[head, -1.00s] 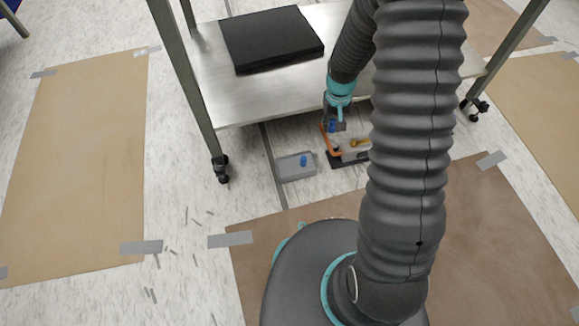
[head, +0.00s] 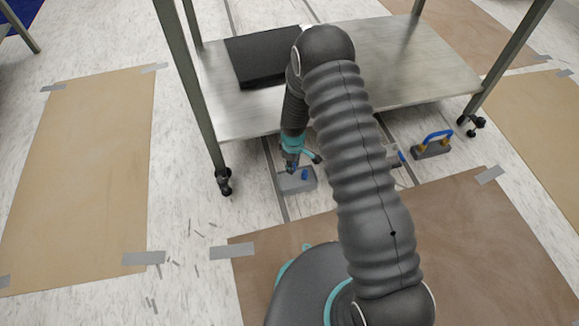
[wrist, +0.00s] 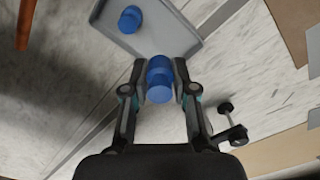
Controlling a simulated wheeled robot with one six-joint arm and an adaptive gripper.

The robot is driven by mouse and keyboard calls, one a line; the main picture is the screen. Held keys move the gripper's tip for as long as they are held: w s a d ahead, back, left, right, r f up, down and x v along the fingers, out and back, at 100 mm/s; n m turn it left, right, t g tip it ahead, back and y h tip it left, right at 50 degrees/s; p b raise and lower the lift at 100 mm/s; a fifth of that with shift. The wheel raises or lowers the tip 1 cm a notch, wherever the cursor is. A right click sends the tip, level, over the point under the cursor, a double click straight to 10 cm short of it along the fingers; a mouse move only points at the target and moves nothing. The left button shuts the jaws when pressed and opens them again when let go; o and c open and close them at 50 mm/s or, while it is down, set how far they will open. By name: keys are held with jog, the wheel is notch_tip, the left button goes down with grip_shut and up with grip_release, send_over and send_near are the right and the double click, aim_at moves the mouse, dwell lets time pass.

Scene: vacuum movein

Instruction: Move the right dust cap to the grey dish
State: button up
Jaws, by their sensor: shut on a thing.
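My gripper (wrist: 160,82) is shut on a blue dust cap (wrist: 159,80), seen between the two fingertips in the wrist view. The grey dish (wrist: 172,40) lies just beyond the fingertips there, and another blue cap (wrist: 130,19) is in it. In the head view the gripper (head: 291,166) hangs over the left part of the grey dish (head: 302,187).
A steel table shelf (head: 400,75) with a black flat box (head: 262,58) stands behind the dish. A grey block with a blue handle (head: 433,145) stands on the floor at right. My arm hides part of the floor between. A caster (head: 223,181) is left of the dish.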

aim_at(290, 181)
jog(key=shift+a+f+n, duration=0.4)
jog(key=shift+a+f, duration=0.15)
jog(key=shift+f, duration=0.2)
jog(key=shift+f+b, duration=0.7)
jog(key=shift+f, duration=0.85)
jog(key=shift+f+b, duration=0.3)
jog(key=shift+b, duration=0.1)
jog(key=shift+f+b, duration=0.4)
jog(key=shift+b, duration=0.3)
jog(key=shift+f+b, duration=0.3)
jog(key=shift+f, duration=0.05)
jog(key=shift+f+b, duration=0.5)
jog(key=shift+b, duration=0.05)
dwell(0.5)
jog(key=o, duration=1.3)
jog(key=shift+s, duration=0.1)
